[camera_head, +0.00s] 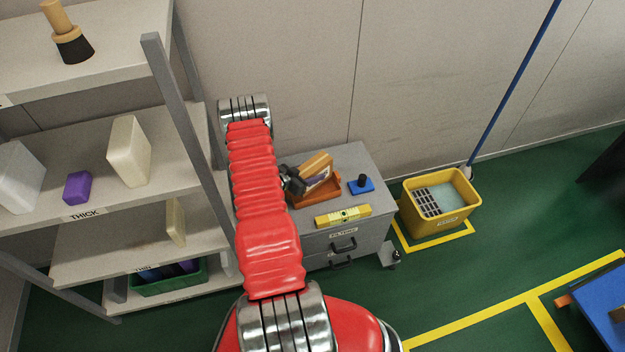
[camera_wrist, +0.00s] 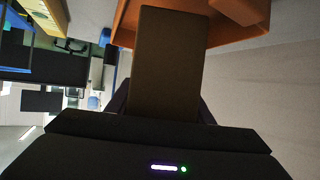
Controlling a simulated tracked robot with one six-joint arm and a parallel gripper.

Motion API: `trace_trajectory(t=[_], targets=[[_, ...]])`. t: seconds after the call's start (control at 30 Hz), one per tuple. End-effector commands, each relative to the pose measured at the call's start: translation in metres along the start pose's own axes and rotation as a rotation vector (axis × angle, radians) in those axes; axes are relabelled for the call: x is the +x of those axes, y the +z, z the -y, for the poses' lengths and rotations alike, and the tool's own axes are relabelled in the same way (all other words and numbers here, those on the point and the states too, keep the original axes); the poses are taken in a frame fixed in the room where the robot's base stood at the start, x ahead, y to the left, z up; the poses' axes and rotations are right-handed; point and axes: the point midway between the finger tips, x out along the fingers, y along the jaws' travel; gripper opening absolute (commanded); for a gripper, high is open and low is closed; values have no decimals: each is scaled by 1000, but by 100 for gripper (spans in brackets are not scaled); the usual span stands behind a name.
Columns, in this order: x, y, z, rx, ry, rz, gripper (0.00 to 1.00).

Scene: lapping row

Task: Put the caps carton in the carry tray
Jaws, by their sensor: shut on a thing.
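The caps carton (camera_head: 317,168), a tan box with a pale and purple label, is held tilted at the carry tray on top of the grey cabinet. The orange carry tray (camera_head: 322,196) is partly hidden by the carton and my arm. My gripper (camera_head: 293,181) is shut on the carton, at the tray's left side. In the wrist view the carton (camera_wrist: 168,60) is a dark brown block reaching from the jaws to the tray (camera_wrist: 225,36). I cannot tell whether the carton touches the tray floor.
A yellow level (camera_head: 343,216) lies at the cabinet's (camera_head: 372,165) front edge. A blue block with a black knob (camera_head: 361,184) sits right of the tray. A shelf rack (camera_head: 185,110) stands close at left. A yellow mop bucket (camera_head: 437,200) stands on the floor at right.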

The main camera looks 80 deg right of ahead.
Motion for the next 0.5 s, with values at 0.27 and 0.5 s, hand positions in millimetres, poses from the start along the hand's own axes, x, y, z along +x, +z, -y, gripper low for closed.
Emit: trace_trajectory(t=[0.27, 0.5], targets=[[6, 11, 0, 0, 1, -1, 16], [17, 34, -1, 1, 1, -1, 16]])
